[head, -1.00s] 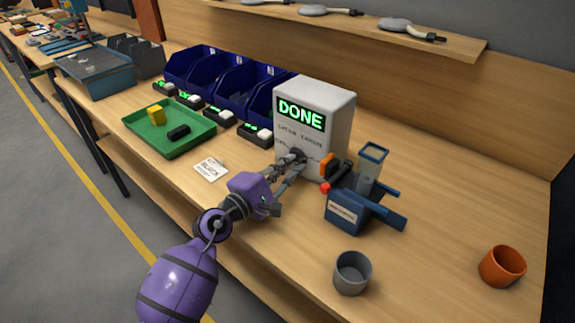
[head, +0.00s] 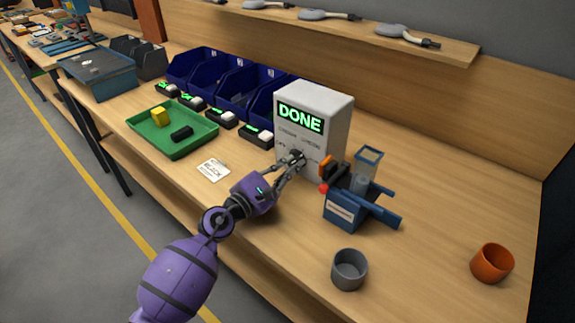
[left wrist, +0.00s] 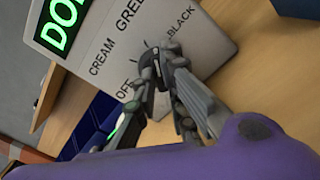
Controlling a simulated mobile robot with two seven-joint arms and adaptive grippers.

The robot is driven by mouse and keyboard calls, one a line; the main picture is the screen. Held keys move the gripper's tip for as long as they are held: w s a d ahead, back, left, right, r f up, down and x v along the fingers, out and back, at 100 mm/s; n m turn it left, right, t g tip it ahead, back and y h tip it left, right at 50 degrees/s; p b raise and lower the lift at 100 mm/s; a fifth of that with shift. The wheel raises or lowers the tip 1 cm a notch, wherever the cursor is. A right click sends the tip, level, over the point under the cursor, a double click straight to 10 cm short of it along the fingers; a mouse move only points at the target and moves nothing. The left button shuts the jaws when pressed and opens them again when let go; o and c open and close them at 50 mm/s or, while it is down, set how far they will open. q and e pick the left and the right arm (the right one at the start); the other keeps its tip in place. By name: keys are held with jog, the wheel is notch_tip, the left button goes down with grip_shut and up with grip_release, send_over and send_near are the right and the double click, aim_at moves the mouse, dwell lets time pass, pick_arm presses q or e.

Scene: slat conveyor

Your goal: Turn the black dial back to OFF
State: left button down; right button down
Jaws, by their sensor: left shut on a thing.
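The black dial (head: 298,155) is on the front of a white box (head: 318,100) whose green display reads DONE. My left gripper (head: 291,162) reaches the box from the front left and is shut on the dial. In the left wrist view the dial (left wrist: 161,76) shows partly between the fingers (left wrist: 160,68). The labels CREAM, GREEN, BLACK and OFF stand around it there. The fingers cover much of the dial, so I cannot tell which label it points to. My right gripper is not in view.
A blue device (head: 350,208) with a red knob stands close to the right of the box. A green tray (head: 193,146) holds a yellow and a black block. A grey cup (head: 349,270) and an orange cup (head: 492,264) stand at the front right. Blue bins (head: 222,88) stand behind.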

pick_arm(q)
jog(key=shift+n, duration=0.5)
jog(key=c, duration=1.8)
grip_release()
jog(key=v, duration=1.2)
